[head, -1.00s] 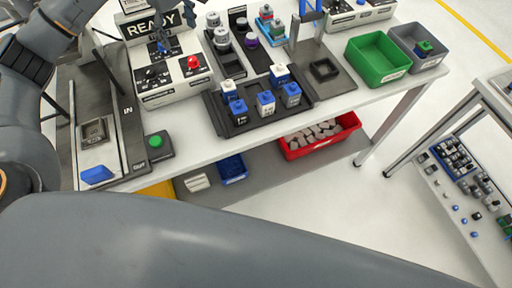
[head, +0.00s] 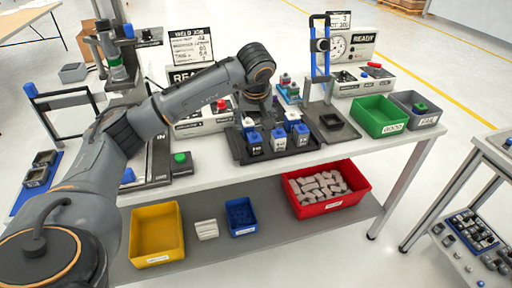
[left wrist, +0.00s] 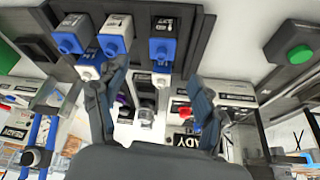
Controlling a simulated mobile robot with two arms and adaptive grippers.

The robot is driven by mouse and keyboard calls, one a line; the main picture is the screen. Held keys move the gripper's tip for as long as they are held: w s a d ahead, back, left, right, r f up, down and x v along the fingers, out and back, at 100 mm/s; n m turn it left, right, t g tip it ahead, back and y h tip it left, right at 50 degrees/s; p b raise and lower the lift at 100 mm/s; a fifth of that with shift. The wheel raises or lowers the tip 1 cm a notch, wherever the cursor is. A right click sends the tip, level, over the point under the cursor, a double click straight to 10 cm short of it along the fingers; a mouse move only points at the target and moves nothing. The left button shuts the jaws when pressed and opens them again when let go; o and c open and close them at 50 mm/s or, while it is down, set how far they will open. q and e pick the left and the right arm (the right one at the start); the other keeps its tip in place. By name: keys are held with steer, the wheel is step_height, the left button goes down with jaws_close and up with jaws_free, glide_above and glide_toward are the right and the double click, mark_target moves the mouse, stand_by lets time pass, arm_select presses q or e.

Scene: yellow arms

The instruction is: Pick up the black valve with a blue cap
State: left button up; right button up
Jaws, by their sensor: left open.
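Several blue-capped valves stand upright in a dark tray (head: 243,155) on the workbench. The dark valve with a blue cap (head: 254,144) is at the tray's front left in the head view. In the upside-down left wrist view, a dark-bodied one with a blue cap (left wrist: 163,48) is right of two grey-white ones (left wrist: 113,38). My left gripper (head: 266,118) hangs over the back of the tray, its tips partly hidden by the valves. In the left wrist view my left gripper (left wrist: 150,105) is open, with fingers apart and nothing held. My right gripper is not in view.
A green bin (head: 379,116) and a grey bin (head: 420,121) stand right of the tray. A blue-handled press (head: 320,60) is behind it. A control box with a red button (head: 221,104) is behind my arm. A red crate (head: 330,205) sits on the lower shelf.

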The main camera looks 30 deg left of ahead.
mark_target(254, 134)
arm_select(q)
steer(key=shift+w+a+f, duration=0.1)
steer(key=shift+w+f, duration=0.1)
steer(key=shift+f, duration=0.7)
steer(key=shift+w+a+f, duration=0.15)
steer(key=shift+f, duration=0.35)
steer(key=p+x, duration=0.1)
steer(key=x, duration=0.2)
steer(key=shift+a+f, duration=0.15)
steer(key=shift+f, duration=0.2)
steer(key=shift+w+f, duration=0.15)
steer(key=shift+f, duration=0.1)
steer(key=shift+c, duration=0.2)
steer(key=c, duration=1.1)
steer(key=shift+c, duration=1)
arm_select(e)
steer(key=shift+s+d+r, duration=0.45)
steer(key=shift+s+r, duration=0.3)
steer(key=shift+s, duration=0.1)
